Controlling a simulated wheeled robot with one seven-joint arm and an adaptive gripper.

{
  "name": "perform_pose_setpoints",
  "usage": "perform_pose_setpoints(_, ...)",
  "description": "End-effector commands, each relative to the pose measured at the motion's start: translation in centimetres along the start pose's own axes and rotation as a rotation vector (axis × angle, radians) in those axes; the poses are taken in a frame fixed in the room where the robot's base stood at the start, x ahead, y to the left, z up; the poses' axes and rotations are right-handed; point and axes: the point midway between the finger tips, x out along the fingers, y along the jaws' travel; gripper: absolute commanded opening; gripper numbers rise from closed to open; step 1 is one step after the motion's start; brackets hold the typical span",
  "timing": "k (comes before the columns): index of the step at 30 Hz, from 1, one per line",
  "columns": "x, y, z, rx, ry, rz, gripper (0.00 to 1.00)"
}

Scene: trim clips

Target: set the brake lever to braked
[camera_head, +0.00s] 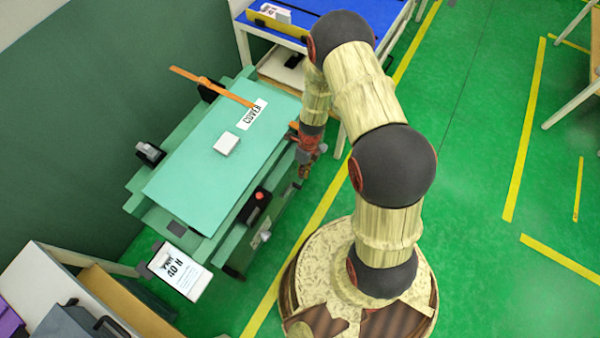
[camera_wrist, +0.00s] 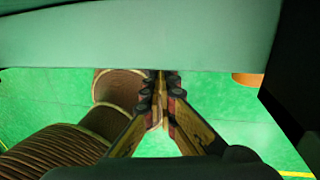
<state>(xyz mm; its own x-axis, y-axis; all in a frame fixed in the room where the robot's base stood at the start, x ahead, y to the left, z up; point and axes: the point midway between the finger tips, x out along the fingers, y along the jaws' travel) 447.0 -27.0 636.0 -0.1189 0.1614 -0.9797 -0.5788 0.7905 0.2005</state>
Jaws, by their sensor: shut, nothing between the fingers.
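A teal cart (camera_head: 200,185) with a flat top stands left of my arm. I cannot tell for sure which part is the brake lever. A small grey metal piece (camera_head: 262,238) sits low on the cart's near side, below a black box with a red button (camera_head: 259,196). My gripper (camera_head: 305,172) hangs beside the cart's right side, apart from that piece. In the wrist view my gripper (camera_wrist: 161,80) is shut and empty, its tips close to a teal edge (camera_wrist: 140,35). A round orange-brown end (camera_wrist: 248,79) shows right of the tips.
A long orange bar (camera_head: 212,86) and a "COVER" label (camera_head: 253,114) are on the cart top with a small white block (camera_head: 227,143). A white "MAX 40 N" sign (camera_head: 180,272) stands at the front. A blue-topped table (camera_head: 310,20) is behind.

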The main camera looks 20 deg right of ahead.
Motion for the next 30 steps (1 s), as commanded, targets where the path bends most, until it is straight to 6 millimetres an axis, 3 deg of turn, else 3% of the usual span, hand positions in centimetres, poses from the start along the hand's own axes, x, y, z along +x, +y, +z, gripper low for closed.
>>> perform_pose_setpoints(9, -6.4, -1.0, -0.5, 0.0, -0.001, -0.001, 0.0)
perform_pose_setpoints(15, -9.6, -1.7, -0.5, -0.001, -0.001, -0.001, 0.0)
perform_pose_setpoints(21, -11.0, -1.9, -0.6, -0.001, 0.001, 0.001, 0.0)
perform_pose_setpoints(30, -11.1, -2.0, -0.5, -0.001, 0.001, 0.0, 0.0)
